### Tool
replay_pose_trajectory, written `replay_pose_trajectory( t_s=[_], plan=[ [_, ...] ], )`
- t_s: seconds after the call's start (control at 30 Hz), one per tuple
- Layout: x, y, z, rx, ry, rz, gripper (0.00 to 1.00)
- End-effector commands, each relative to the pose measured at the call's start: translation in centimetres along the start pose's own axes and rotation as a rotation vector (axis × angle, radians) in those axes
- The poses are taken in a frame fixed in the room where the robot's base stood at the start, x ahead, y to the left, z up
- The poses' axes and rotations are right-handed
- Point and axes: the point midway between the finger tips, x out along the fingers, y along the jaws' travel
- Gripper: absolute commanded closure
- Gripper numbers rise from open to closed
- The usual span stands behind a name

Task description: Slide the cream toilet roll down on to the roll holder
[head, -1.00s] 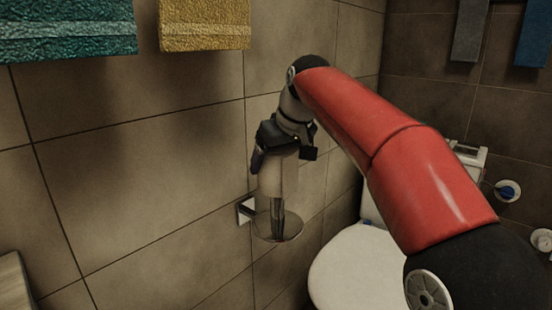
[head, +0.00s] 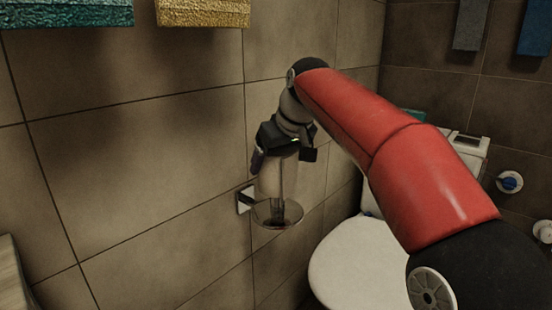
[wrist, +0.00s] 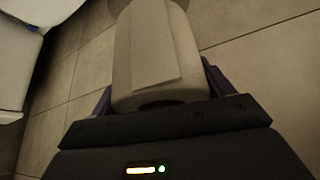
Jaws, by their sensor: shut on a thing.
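The cream toilet roll (head: 268,182) hangs upright below my gripper (head: 282,160) in the head view. My gripper is shut on it, pointing down. The roll holder (head: 262,217) is on the wall, with a round plate and a thin upright rod. The rod shows against the roll, seemingly in front of it; I cannot tell whether its top is inside the core. The roll's lower end is close above the plate.
A white toilet (head: 350,262) stands to the right of the holder. The tiled wall (head: 140,180) is close behind the holder. Teal (head: 65,12) and yellow (head: 203,12) towels hang at upper left. Blue and grey towels hang at far right.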

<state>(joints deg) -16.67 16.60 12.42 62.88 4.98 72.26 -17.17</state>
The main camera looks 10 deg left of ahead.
Motion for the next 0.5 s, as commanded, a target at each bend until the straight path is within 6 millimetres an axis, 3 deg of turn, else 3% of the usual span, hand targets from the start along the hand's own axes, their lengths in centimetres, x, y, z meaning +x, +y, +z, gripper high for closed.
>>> replay_pose_trajectory(
  t_s=[0.5],
  plan=[
    [1.7,0.0,1.0,0.0,0.0,0.0,0.45]
  ],
)
